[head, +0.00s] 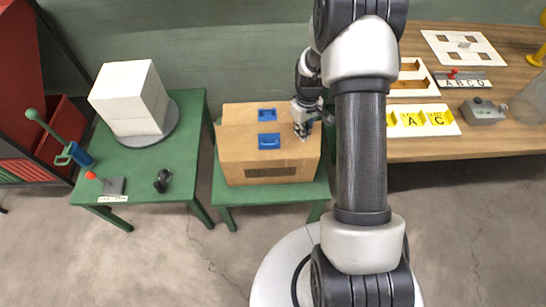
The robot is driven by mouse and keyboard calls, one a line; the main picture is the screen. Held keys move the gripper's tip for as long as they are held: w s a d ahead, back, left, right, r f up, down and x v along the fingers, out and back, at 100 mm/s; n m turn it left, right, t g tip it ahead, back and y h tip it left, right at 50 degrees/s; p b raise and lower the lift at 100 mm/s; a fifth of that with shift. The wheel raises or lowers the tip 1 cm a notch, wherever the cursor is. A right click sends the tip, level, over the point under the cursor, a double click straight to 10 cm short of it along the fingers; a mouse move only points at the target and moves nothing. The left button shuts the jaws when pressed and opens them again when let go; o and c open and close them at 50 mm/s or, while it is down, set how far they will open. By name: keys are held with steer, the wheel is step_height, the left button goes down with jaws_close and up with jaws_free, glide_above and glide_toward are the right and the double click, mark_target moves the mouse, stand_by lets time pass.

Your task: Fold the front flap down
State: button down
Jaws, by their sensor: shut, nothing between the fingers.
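A tan box (240,160) stands on the small green table in the head view. Its top shows two blue pieces, a rear one (267,114) and a larger front one (268,141). A dark label (270,172) is on the face toward me. The front flap's outline is too small to make out, so I cannot tell its angle. My gripper (302,135) points down at the right part of the box top, right of the front blue piece. It is shut and empty. Whether its tips touch the box cannot be told. My arm and gripper hide part of the box's right side.
The left green table (190,115) holds a white block (125,95) on a grey disc, a lever with a green knob, and small dark parts. The wooden table (440,150) at right holds white boards, yellow letter tiles and a grey box (482,110). Floor shows between the tables.

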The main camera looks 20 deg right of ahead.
steer(key=shift+w+d+f+b, duration=0.2)
steer(key=shift+w+f+b, duration=0.2)
steer(key=shift+w, duration=0.2)
steer(key=shift+w+d+f+b, duration=0.15)
steer(key=shift+w+f+b, duration=0.1)
steer(key=shift+w+f, duration=0.25)
steer(key=shift+w+d+f, duration=0.15)
steer(key=shift+w+f, duration=0.1)
steer(key=shift+w, duration=0.35)
steer(key=shift+w+d+f, duration=0.15)
steer(key=shift+w+f, duration=0.1)
steer(key=shift+w, duration=0.3)
steer(key=shift+w+d+f, duration=0.15)
steer(key=shift+w+f, duration=0.3)
steer(key=shift+f, duration=0.25)
steer(key=shift+w+d+f, duration=0.1)
steer(key=shift+w+f, duration=0.3)
steer(key=shift+f, duration=0.35)
steer(key=shift+w+d+f, duration=0.15)
steer(key=shift+w+f, duration=0.3)
steer(key=shift+f, duration=0.35)
